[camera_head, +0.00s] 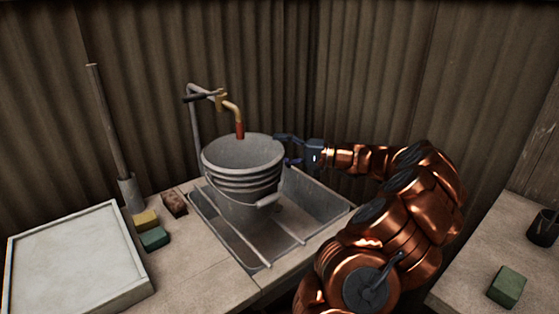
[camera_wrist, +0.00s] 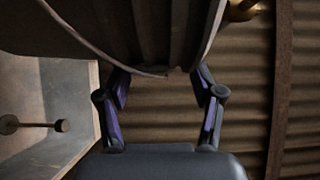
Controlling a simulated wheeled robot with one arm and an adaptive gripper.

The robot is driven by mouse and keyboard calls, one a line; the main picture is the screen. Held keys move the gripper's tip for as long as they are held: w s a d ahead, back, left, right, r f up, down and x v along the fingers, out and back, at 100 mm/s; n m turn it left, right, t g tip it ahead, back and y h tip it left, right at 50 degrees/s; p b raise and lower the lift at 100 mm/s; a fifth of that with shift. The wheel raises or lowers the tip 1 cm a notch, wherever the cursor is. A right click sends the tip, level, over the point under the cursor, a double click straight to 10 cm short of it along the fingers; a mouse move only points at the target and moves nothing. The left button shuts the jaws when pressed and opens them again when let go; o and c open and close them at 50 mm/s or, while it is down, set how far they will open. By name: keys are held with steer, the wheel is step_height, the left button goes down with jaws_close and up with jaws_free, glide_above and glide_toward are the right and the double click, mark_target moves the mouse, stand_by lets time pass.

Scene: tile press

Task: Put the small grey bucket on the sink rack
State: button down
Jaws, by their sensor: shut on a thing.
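The small grey bucket (camera_head: 240,158) is upright over the sink (camera_head: 330,197), with its handle hanging down in front. My gripper (camera_head: 281,150) is shut on the bucket's right side, near its rim. The wrist view shows the bucket (camera_wrist: 130,30) filling the top, with my gripper's fingers (camera_wrist: 160,78) against it. The sink rack shows as thin pale rods (camera_head: 236,238) across the sink, in front of and partly below the bucket. The bucket hides the rear of the rack, and I cannot tell whether its base touches the rods.
A tap (camera_head: 220,97) with a red spout end (camera_head: 240,130) stands close behind the bucket. A yellow sponge (camera_head: 146,220), green sponge (camera_head: 154,238), brown block (camera_head: 174,204) and pale tray (camera_head: 75,262) lie left. A green block (camera_head: 507,287) and dark cup (camera_head: 542,227) are right.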

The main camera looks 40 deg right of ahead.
mark_target(264, 157)
steer(key=shift+w+d+f, duration=0.1)
steer(key=shift+w+d, duration=0.05)
steer(key=shift+f, duration=1.8)
steer(key=shift+c, duration=0.8)
jaws_free()
steer(key=shift+r, duration=0.2)
steer(key=v, duration=1.2)
steer(key=shift+b, duration=0.3)
steer(key=shift+f, duration=0.1)
